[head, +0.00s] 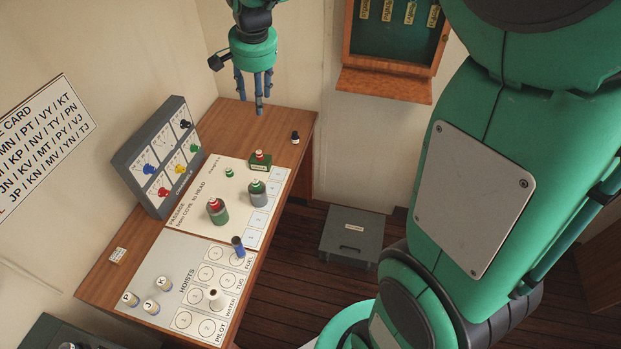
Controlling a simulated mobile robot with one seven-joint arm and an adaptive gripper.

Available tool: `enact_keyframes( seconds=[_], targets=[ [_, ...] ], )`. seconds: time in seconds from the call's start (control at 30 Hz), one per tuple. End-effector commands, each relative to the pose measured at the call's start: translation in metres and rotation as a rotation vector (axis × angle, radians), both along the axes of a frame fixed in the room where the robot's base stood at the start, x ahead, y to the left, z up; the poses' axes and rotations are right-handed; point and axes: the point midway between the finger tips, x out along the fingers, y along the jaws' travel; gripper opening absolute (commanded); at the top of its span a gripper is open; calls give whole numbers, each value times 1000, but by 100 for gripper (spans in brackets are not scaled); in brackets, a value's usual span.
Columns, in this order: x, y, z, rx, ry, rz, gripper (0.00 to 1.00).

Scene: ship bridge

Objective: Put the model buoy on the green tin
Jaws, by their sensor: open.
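My gripper (255,92) is open and empty, pointing down above the far end of the wooden desk. A green tin-like cylinder with a red top (217,212) stands on the white passage chart. A grey cylinder with a green top (257,194) stands to its right. A low green block with a red piece on top (260,161) is at the chart's far edge. A small green piece with a pale band (229,173) stands left of that block. Which of these is the model buoy is too small to tell. My gripper is apart from all of them.
A grey panel with coloured knobs (160,160) lines the desk's left side. A dark bottle (295,138) stands at the far right corner. The near hoists board (185,262) bears a blue piece (238,246), a white piece (215,299) and lettered cylinders (148,306). The far desk end is mostly clear.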

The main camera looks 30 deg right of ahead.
Motion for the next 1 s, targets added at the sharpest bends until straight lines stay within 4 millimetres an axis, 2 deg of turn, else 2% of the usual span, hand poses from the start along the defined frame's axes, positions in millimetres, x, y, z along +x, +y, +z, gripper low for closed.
enact_keyframes(
  seconds=[0.03, 0.2, 0.5, 0.77, 1.0],
  targets=[
    [-14, 2, 8, -7, -12, 25, 44],
    [-58, 7, 26, -34, -42, 120, 44],
    [-135, 16, 45, -86, -94, 284, 44],
    [-200, 22, 48, -138, -137, 425, 44],
    [-257, 26, 41, -192, -177, 552, 44]
  ],
)
